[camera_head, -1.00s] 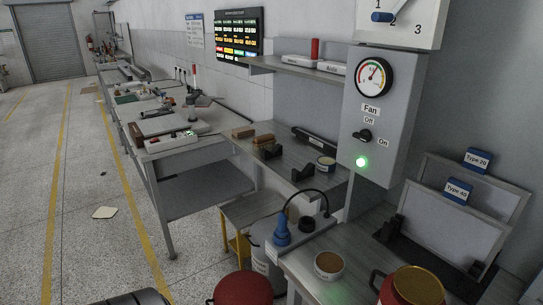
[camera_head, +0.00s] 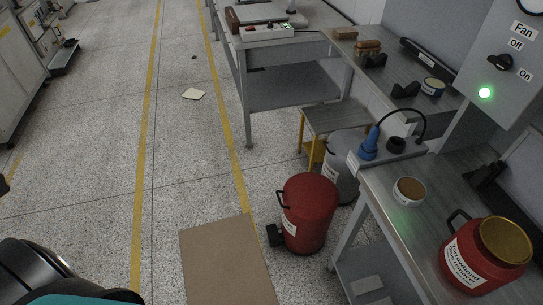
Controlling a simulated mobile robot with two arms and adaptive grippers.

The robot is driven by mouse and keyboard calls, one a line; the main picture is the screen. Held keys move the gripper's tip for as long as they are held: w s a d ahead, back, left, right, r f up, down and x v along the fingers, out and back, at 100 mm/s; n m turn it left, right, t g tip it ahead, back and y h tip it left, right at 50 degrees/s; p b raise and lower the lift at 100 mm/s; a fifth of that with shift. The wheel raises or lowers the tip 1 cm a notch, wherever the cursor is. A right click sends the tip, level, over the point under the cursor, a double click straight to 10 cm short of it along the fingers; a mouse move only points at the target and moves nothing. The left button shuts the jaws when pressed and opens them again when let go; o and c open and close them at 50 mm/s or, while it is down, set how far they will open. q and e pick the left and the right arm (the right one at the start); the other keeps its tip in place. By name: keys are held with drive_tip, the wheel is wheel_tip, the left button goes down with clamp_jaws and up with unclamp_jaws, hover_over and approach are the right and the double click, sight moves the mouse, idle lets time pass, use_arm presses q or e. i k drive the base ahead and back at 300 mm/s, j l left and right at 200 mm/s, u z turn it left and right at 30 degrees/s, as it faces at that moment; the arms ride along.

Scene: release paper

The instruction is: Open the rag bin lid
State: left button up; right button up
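A red bin (camera_head: 305,222) stands upright on the floor beside the bench, in the lower middle of the head view. It has a white label and a black pedal (camera_head: 275,235) low on its left side. Its round red lid (camera_head: 309,196) looks closed. I take this to be the rag bin, but its label is too small to read. Neither of my grippers shows in the head view.
A brown mat (camera_head: 227,262) lies on the floor left of the bin. The bench (camera_head: 388,213) on the right holds a tin (camera_head: 408,191) and a red can (camera_head: 480,262). Open floor lies left.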

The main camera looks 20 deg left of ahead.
sight(311, 196)
drive_tip(key=u, duration=0.45)
drive_tip(key=i+j+z, duration=0.1)
drive_tip(key=z, duration=0.9)
drive_tip(key=j+z, duration=0.4)
drive_tip(key=j, duration=0.25)
drive_tip(key=j+z, duration=0.35)
drive_tip(key=j, duration=0.35)
drive_tip(key=j+z, duration=0.4)
drive_tip(key=j, duration=0.3)
drive_tip(key=k, duration=0.05)
